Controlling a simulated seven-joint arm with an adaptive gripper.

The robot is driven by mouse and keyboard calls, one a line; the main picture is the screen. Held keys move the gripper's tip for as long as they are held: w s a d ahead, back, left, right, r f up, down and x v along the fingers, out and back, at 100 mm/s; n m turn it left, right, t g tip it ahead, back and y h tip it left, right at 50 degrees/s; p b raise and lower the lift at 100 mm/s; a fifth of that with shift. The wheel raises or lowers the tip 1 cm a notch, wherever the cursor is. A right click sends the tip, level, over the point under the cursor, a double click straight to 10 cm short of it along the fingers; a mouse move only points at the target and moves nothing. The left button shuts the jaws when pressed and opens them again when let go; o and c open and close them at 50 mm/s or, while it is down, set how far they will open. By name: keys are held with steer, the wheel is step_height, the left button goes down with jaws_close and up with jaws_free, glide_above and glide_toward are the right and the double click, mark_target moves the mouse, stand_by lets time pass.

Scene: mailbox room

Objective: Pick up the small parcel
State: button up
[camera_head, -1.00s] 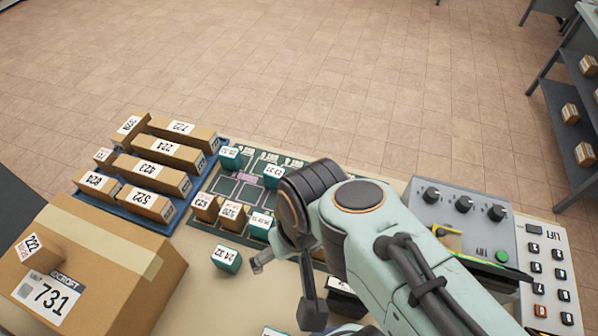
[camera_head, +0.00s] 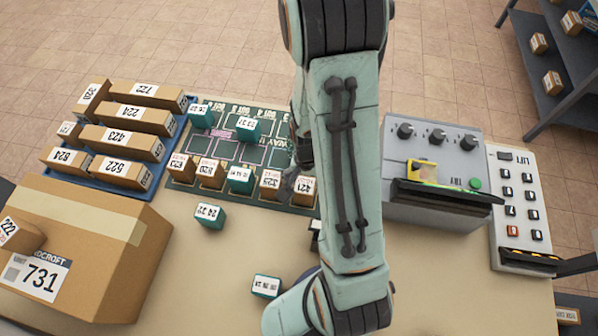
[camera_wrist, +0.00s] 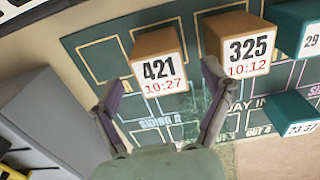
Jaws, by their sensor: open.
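A small brown parcel marked 222 (camera_head: 22,236) sits on the large carton marked 731 (camera_head: 88,240) at the left of the head view, cut by the frame edge. Its number fits "small parcel", though small brown boxes also stand elsewhere. My gripper (camera_wrist: 163,72) is open in the wrist view, its fingers either side of the brown block marked 421 (camera_wrist: 160,62); contact cannot be told. Block 421 also shows in the head view (camera_head: 304,190). The brown block marked 325 (camera_wrist: 236,42) stands right of it. My arm hides most of my gripper in the head view.
Brown and teal blocks stand on the dark green track board (camera_head: 222,150). Longer cartons lie on a blue tray (camera_head: 112,184) at left. A grey control box (camera_head: 435,190) and a button panel (camera_head: 520,220) stand right.

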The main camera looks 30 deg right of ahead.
mark_target(304, 185)
steer(key=shift+f, duration=1.95)
steer(key=c, duration=1.3)
